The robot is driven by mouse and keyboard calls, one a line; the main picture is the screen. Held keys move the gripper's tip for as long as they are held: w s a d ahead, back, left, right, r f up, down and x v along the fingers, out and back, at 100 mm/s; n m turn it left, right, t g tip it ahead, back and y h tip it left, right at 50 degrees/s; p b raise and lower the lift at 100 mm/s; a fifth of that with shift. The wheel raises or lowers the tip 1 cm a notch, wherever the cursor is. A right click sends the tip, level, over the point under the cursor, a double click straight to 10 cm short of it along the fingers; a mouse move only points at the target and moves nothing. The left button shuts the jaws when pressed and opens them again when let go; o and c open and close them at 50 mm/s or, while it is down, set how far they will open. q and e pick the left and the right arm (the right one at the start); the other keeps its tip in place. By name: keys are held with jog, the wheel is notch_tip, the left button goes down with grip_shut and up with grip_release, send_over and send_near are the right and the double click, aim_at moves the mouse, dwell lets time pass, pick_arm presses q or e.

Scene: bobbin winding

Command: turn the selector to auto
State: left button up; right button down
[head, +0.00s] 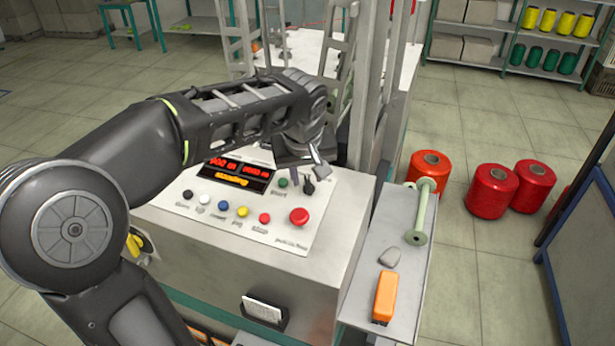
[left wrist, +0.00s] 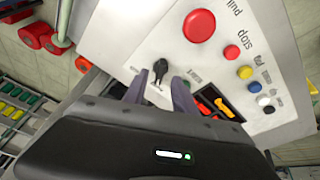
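The selector (head: 308,187) is a small black knob at the upper right of the white control panel (head: 270,218); its labels are too small to read. It also shows in the left wrist view (left wrist: 160,69), just beyond my fingertips. My left gripper (head: 316,166) is over the panel's upper right, close to the selector. In the left wrist view its two dark fingers (left wrist: 160,85) are spread apart, with the knob in line with the gap and nothing held. Whether they touch the knob, I cannot tell. My right gripper is out of view.
The panel also has a big red button (head: 299,216), a green button (head: 283,182), several small coloured buttons and a lit red display (head: 238,170). A side shelf (head: 385,285) holds a pale green bobbin (head: 421,210) and an orange tool (head: 385,297). Frame posts rise behind the panel.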

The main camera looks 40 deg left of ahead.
aim_at(308, 185)
pick_arm(q)
jog(key=shift+x, duration=1.35)
grip_shut()
